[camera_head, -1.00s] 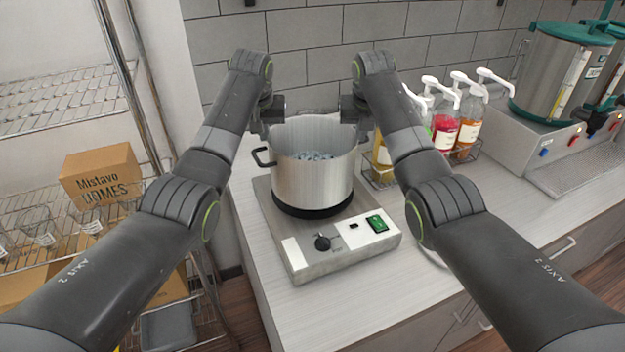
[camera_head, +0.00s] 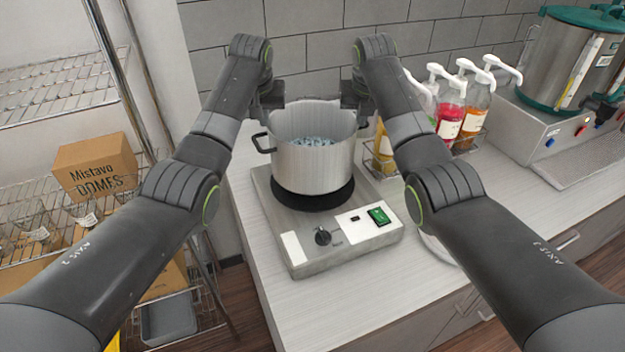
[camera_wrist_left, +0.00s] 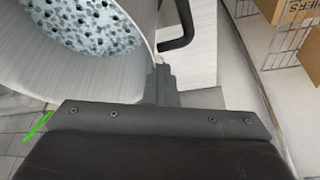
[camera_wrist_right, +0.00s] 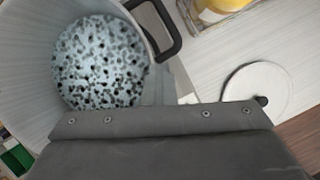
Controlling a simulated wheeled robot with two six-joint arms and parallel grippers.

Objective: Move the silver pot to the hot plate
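The silver pot (camera_head: 312,168), with black side handles and pale, dark-speckled contents, is upright over the hot plate (camera_head: 345,250). The front of the hot plate's black disc (camera_head: 318,203) shows below the pot's base; I cannot tell whether a small gap separates them. My left gripper (camera_head: 272,100) is at the left of the pot's rim, its fingers closed on the wall beside a handle in the left wrist view (camera_wrist_left: 160,82). My right gripper (camera_head: 355,102) is at the right of the rim, apparently shut on the wall; its fingertips are mostly hidden.
Pump bottles (camera_head: 450,110) stand in a rack right of the pot, near a steel dispenser (camera_head: 570,60). A round white lid (camera_wrist_right: 258,90) lies on the counter (camera_head: 240,200). A wire shelf with a cardboard box (camera_head: 95,165) stands left.

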